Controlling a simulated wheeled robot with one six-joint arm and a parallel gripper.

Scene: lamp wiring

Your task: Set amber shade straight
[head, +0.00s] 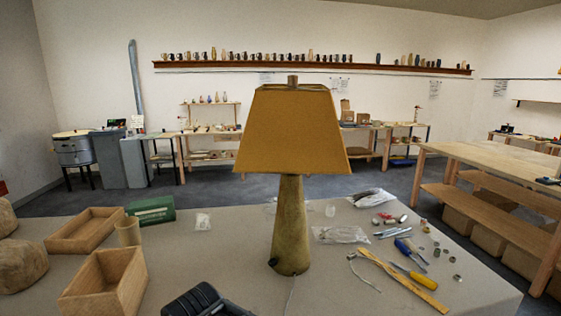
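The amber shade (291,130) sits on top of a lamp with a tapered, mottled olive-brown base (290,230) in the middle of the table. The shade is a four-sided taper, and a small brown finial (292,82) shows above its top opening. Its lower edge runs slightly down to the right, so it looks a little tilted or turned; I cannot tell which. The base stands upright. A black form at the bottom edge, left of the lamp, appears to be my gripper (207,300). It is cut off by the frame, apart from the shade, and its fingers are not clear.
Two wooden boxes (76,246), a green box (152,209) and rounded stones (22,264) lie at left. At right are a wooden ruler (402,280), screwdrivers (414,276), small metal parts and plastic bags (340,234). A thin cord lies by the base.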

